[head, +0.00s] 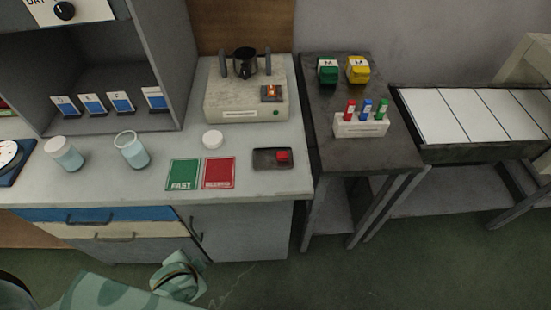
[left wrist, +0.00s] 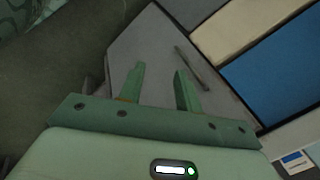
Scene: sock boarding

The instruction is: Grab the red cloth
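A small red piece (head: 283,157), perhaps the folded red cloth, lies in a dark shallow tray (head: 262,160) near the front right of the counter. Its material is too small to tell. A flat red card (head: 219,173) with white lettering lies to the left of the tray. My left gripper (left wrist: 158,72) is open and empty in the left wrist view, its two green fingers apart in front of the cabinet face. In the head view my mint-green left arm is at the bottom, below and in front of the counter. My right gripper is not in view.
A green card (head: 183,174) lies beside the red one. A white lid (head: 213,139), two glass jars (head: 131,149) and a hotplate device (head: 247,100) stand on the counter (head: 330,150). Drawers with handles (head: 88,219) face the front. A side table holds a vial rack (head: 360,126).

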